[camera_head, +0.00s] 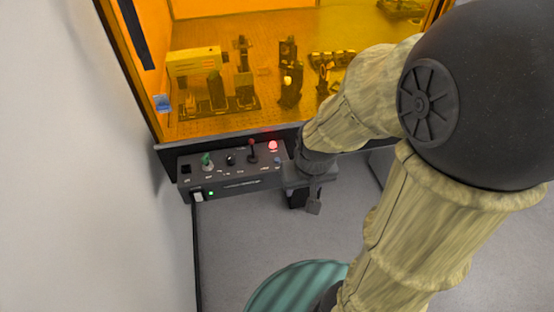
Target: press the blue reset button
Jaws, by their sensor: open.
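A dark control panel (226,184) juts out below the front of the amber enclosure. A small bluish spot (278,160) sits near its right end, just below a lit red lamp (273,146). It may be the blue reset button, but it is too small to tell. My gripper (305,201) is just right of the panel's right end, pointing down, with its fingers apart and nothing visible between them. My wrist stands close to the right end of the panel and may hide part of it.
The panel also carries a green control (207,160), a black knob (230,159), a red-tipped lever (252,153) and a white rocker switch (198,195). Optical parts (288,75) stand behind the amber window. A white wall (70,170) is at left; grey floor (245,245) lies below.

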